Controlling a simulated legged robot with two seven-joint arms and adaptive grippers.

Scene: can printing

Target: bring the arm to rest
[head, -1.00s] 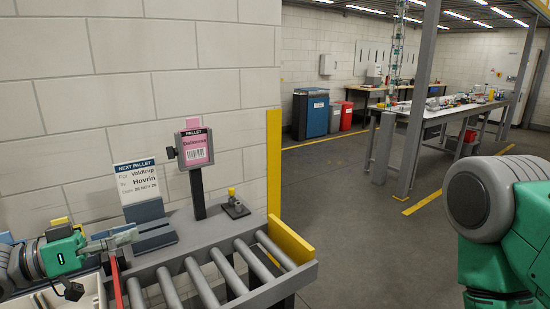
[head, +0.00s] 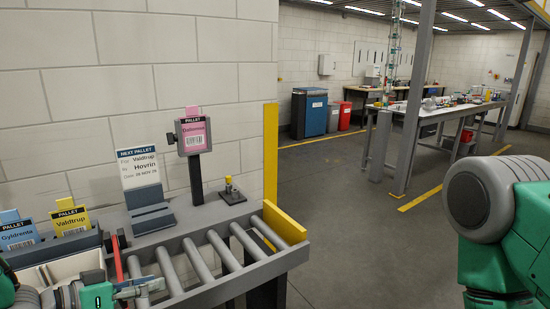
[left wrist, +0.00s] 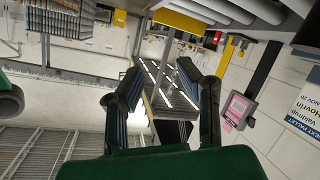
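My left gripper (head: 145,288) is low in the head view, in front of the near left end of the roller conveyor (head: 225,255). In the left wrist view its two fingers (left wrist: 160,78) stand apart with nothing between them, so it is open and empty. My left arm comes in at the bottom left corner and is mostly out of frame. My right arm (head: 500,220) shows at the right edge; its gripper is out of view.
A pink pallet card (head: 193,135) is on a post; a "Next pallet" sign (head: 140,175) stands in a grey holder. Blue (head: 18,230) and yellow (head: 70,217) cards stand at left above a pale bin (head: 75,265).

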